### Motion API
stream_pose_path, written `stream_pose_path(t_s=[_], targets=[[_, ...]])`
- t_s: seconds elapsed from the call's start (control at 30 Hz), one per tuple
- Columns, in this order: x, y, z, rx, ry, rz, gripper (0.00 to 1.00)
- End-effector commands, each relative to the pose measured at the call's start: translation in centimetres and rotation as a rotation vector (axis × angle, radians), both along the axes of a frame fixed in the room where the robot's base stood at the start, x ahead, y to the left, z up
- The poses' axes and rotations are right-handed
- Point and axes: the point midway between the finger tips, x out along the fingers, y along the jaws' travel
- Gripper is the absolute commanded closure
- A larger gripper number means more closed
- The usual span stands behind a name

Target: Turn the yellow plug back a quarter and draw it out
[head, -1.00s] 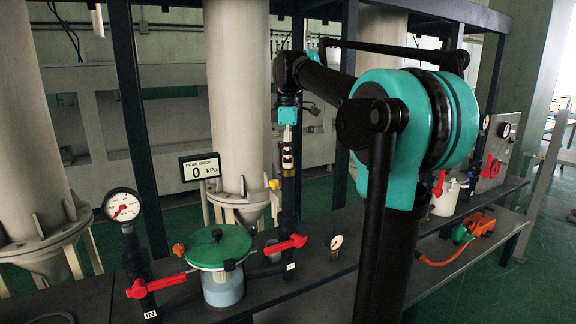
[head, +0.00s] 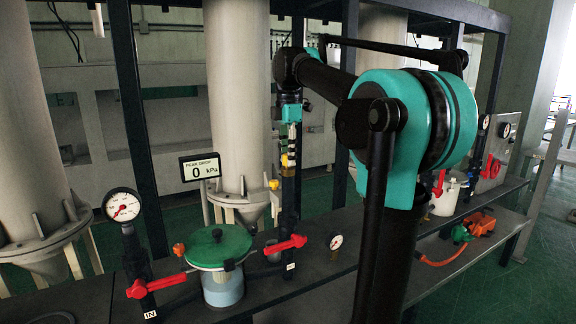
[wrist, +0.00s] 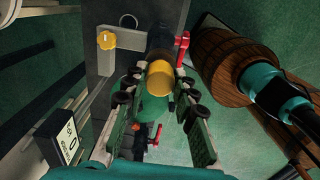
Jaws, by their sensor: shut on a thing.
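The yellow plug (wrist: 158,79) is a short yellow cylinder between the fingers of my gripper (wrist: 158,92) in the wrist view. In the head view my gripper (head: 287,150) points down above a dark upright pipe (head: 289,192) and is shut on the plug. Only a small bit of the plug (head: 284,161) shows there, at the fingertips. I cannot tell how deep it sits in the pipe. A second yellow part, a knob (wrist: 107,40), sits on a side bracket; it also shows in the head view (head: 273,184).
A green-lidded clear vessel (head: 217,246) stands left of the pipe, with red handles (head: 286,244) on both sides. A display reading 0 kPa (head: 200,167) and a round gauge (head: 122,205) are further left. A small gauge (head: 336,242) lies right of the pipe.

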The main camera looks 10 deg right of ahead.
Motion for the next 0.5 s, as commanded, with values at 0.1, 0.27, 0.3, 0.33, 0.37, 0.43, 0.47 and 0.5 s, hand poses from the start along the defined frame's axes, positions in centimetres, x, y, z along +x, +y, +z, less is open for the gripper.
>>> stream_pose_path(t_s=[0.1, 0.27, 0.3, 0.33, 0.37, 0.43, 0.47, 0.5], targets=[[0.0, 0.0, 0.3, 0.000, 0.000, 0.000, 1.00], [0.0, 0.0, 0.8, 0.000, 0.000, -0.001, 1.00], [0.0, 0.0, 0.9, 0.000, 0.000, -0.001, 1.00], [0.0, 0.0, 1.0, 0.000, 0.000, -0.001, 1.00], [0.0, 0.0, 1.1, 0.000, 0.000, -0.001, 1.00], [0.0, 0.0, 1.2, 0.000, 0.000, -0.001, 1.00], [0.0, 0.0, 1.3, 0.000, 0.000, -0.001, 1.00], [0.0, 0.0, 1.4, 0.000, 0.000, -0.001, 1.00]])
